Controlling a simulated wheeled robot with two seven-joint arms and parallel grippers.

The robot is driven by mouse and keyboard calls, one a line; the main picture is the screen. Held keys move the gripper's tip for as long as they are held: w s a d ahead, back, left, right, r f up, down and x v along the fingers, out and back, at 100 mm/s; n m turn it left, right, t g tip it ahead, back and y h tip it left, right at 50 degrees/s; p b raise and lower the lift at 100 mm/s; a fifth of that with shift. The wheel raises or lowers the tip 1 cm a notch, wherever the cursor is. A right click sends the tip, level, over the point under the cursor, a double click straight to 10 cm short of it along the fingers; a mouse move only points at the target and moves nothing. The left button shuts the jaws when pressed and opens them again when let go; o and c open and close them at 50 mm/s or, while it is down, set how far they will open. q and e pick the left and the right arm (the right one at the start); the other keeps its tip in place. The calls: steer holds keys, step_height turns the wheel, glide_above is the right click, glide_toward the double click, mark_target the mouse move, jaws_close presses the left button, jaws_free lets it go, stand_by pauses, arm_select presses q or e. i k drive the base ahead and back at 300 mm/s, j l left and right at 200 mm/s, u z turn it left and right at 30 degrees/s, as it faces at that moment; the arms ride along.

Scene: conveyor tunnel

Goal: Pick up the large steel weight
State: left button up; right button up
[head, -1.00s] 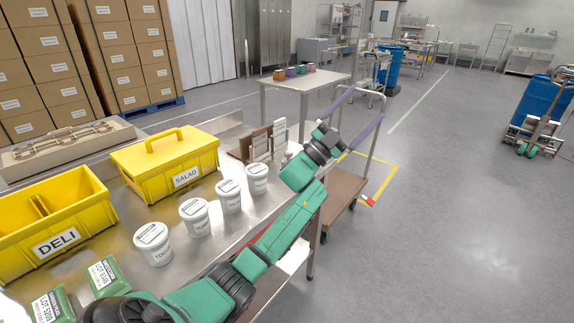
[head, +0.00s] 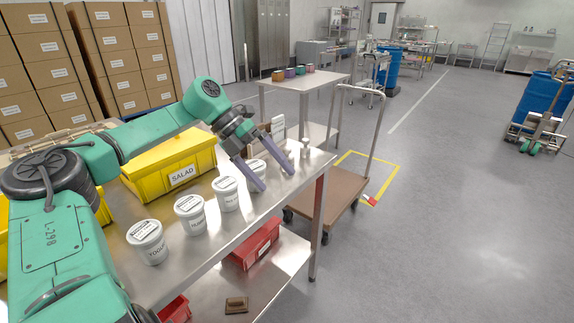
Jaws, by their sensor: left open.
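Small shiny metal pieces that look like steel weights (head: 304,149) stand near the right end of the steel table. They are small in the picture, and I cannot tell their sizes apart well. My left gripper (head: 278,180) is open above the table, its two purple-grey fingers spread and pointing down to the right. It is just left of the metal pieces and holds nothing that I can see. Its fingers partly cover the rearmost white tub. My right gripper is not in view.
White tubs (head: 189,216) stand in a row along the front of the steel table (head: 218,248). A yellow SALAD bin (head: 168,167) is behind them. Red bins (head: 257,243) sit on the lower shelf. A brown cart (head: 333,190) stands right of the table.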

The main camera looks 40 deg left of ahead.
mark_target(286, 149)
steer(key=i+j, duration=0.8)
steer(key=j, duration=0.1)
